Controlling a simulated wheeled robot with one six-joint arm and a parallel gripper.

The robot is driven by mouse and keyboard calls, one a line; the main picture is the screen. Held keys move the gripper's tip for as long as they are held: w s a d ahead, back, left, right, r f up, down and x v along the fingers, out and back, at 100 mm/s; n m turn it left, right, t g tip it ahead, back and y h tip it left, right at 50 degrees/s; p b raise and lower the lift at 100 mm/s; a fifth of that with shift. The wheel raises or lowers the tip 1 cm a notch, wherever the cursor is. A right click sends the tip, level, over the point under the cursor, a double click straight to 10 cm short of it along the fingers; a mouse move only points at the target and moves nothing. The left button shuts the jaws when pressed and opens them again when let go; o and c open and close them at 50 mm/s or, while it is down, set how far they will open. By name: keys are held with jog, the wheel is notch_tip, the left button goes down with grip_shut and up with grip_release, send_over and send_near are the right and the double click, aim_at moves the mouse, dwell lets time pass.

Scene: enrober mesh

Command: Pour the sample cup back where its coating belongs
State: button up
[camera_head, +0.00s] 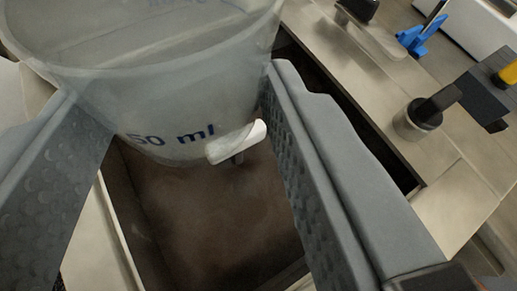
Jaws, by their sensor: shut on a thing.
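A translucent cup (190,95) with blue "50 ml" lettering is held between the two grey fingers of my gripper (175,92), at the top left of the view. The left finger presses one side of the cup and the right finger the other. The cup looks close to upright, with its wide rim toward the camera; I cannot tell how much coating is in it. Below the cup is an open rectangular well (215,215) with a brown surface inside. A short white rounded piece (237,142) shows near the cup's lower edge.
A pale metal deck (345,90) runs along the right of the well. A dark block with a yellow part (490,90) is at the far right.

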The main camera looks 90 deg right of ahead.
aim_at(148, 87)
jog(key=shift+r, duration=2.15)
